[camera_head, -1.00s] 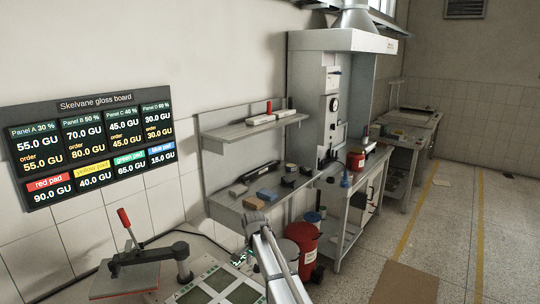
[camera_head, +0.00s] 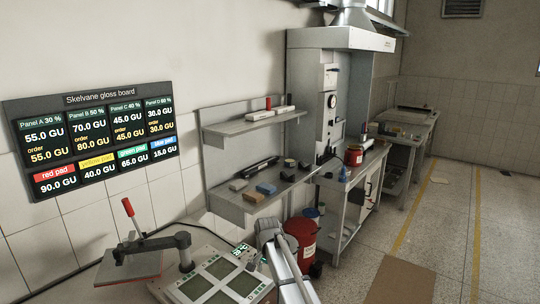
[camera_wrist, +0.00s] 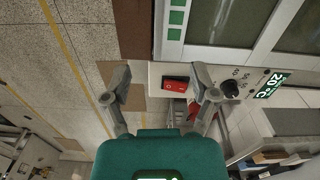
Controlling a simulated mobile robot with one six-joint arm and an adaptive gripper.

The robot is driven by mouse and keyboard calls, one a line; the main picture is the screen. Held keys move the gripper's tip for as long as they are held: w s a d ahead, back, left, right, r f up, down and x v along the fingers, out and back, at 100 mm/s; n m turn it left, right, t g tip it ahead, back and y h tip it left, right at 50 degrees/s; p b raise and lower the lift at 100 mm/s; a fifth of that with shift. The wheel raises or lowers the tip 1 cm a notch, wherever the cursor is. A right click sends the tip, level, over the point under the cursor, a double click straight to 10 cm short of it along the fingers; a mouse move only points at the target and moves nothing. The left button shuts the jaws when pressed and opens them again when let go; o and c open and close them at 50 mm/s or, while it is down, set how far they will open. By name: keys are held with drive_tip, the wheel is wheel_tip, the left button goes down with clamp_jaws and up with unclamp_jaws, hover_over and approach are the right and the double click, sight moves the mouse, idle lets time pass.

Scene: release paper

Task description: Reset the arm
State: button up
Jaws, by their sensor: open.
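My gripper (camera_wrist: 158,88) is open and empty in the wrist view, its two grey fingers spread apart. Between and beyond the fingertips is the front of a white device with a red rocker switch (camera_wrist: 176,84), a black knob (camera_wrist: 230,88) and a green display (camera_wrist: 271,84) reading about 20 °C. I cannot tell how far the fingers are from it. In the head view my arm rises at the lower middle, beside the device's framed top (camera_head: 207,263) with several grey-green panels. The gripper's fingers cannot be made out there.
A press with a red lever (camera_head: 128,207) stands left of the device. Behind are two wall shelves (camera_head: 224,130) with blocks, a fume hood (camera_head: 305,90) and a bench. A red bin (camera_head: 301,236) stands right of the arm. A gloss board (camera_head: 90,140) hangs left.

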drive_tip(key=s+d+f+n+b, duration=0.3)
drive_tip(key=s+d+f+b, duration=0.1)
drive_tip(key=s+d, duration=0.5)
drive_tip(key=s+d+f+n+b, duration=0.3)
drive_tip(key=s+d, duration=0.6)
drive_tip(key=s, duration=0.4)
drive_tip(key=shift+s+f+b, duration=0.15)
drive_tip(key=shift+f+b, duration=0.35)
drive_tip(key=shift+f, duration=0.25)
